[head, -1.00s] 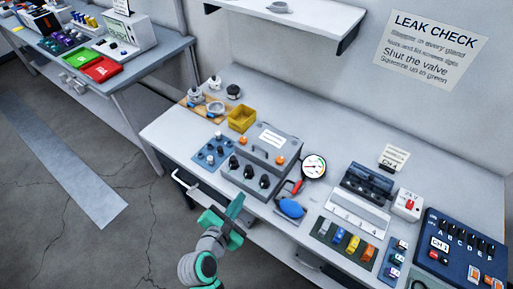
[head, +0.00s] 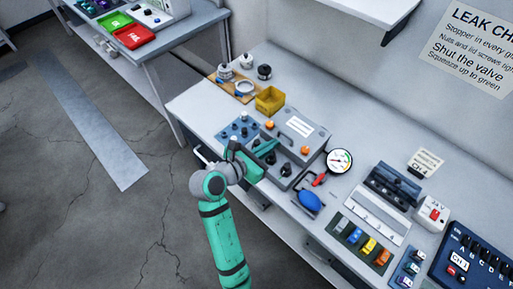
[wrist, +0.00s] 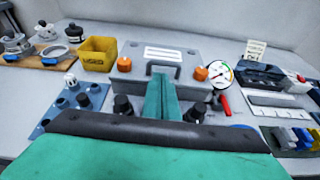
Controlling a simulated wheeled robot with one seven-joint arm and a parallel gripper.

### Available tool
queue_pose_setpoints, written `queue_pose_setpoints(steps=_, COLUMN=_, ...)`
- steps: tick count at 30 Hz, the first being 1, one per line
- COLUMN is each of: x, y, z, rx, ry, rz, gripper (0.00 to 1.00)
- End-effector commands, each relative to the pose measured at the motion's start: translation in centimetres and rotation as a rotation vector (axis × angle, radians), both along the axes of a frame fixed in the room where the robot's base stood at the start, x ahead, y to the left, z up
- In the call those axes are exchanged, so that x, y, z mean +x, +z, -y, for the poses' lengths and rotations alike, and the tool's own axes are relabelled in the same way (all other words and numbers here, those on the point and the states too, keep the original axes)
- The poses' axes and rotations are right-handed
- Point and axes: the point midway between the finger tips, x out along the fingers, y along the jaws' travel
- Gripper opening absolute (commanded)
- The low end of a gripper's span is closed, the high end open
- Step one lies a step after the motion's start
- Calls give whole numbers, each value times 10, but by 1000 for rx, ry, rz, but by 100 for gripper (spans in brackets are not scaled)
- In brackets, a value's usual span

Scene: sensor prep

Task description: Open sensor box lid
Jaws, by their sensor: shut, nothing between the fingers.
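The sensor box (head: 290,140) is a grey box on the bench with a white label on its lid, a dark handle, orange knobs and black glands along its front. In the wrist view the lid (wrist: 165,55) looks closed and its handle (wrist: 163,69) shows straight ahead. My gripper (head: 270,148) is shut and empty, at the front of the box. In the wrist view its teal fingers (wrist: 162,98) are together and point at the handle, covering part of the box front. I cannot tell whether they touch it.
A yellow bin (head: 270,99) and a blue tray (head: 238,130) stand left of the box. A pressure gauge (head: 339,160) and a blue squeeze bulb (head: 310,201) are close on its right. A tray of coloured connectors (head: 362,240) lies further right.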

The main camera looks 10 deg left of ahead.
Motion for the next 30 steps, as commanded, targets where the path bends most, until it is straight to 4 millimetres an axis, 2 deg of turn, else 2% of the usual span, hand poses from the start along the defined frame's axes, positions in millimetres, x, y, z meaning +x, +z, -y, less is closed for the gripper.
queue_pose_setpoints(steps=7, x=20, y=-10, z=7, rx=1, ry=13, rz=-2, gripper=0)
queue_pose_setpoints(steps=18, x=23, y=-11, z=8, rx=0, ry=17, rz=1, gripper=0)
queue_pose_setpoints(steps=19, x=24, y=-10, z=-6, rx=0, ry=19, rz=0, gripper=0)
queue_pose_setpoints(steps=22, x=23, y=-10, z=4, rx=1, ry=15, rz=0, gripper=0)
queue_pose_setpoints(steps=30, x=33, y=-3, z=1, rx=1, ry=28, rz=1, gripper=0)
